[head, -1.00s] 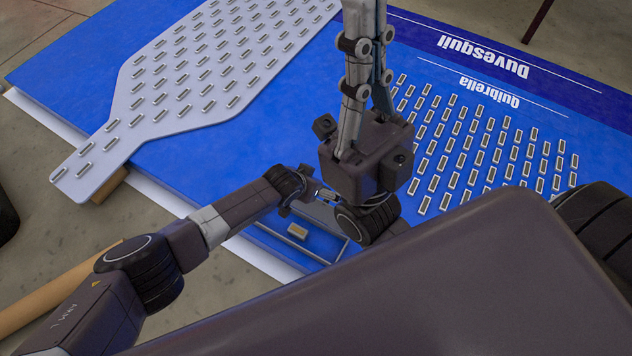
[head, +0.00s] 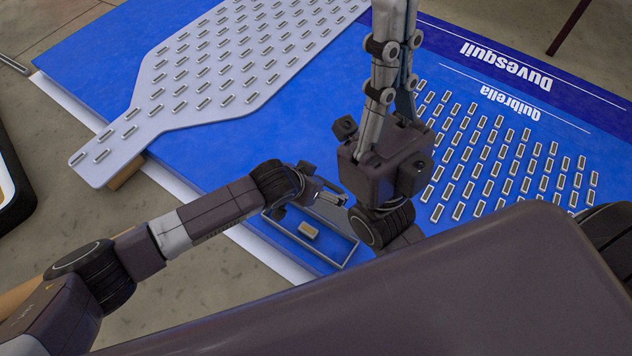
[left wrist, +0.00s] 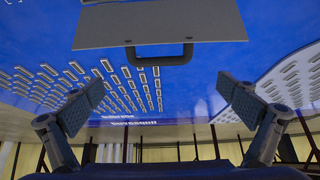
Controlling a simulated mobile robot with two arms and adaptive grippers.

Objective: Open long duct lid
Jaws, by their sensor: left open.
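In the left wrist view a flat grey lid-like plate (left wrist: 160,26) with a dark bar handle (left wrist: 160,56) lies ahead against the blue board. My left gripper (left wrist: 162,100) is open, its fingers wide apart and empty, with the handle ahead, between and beyond them. In the head view my left gripper (head: 330,197) is over the board's near edge, beside a thin grey rectangular frame (head: 342,262). A small tan block (head: 309,231) sits inside this frame. The lid is not clear in the head view. My right gripper (head: 392,80) points up the picture; its fingertips are cut off.
The blue board (head: 240,150) carries a large light-grey slotted panel (head: 140,110) at left and rows of slots (head: 500,150) at right. My right wrist stands close beside my left gripper.

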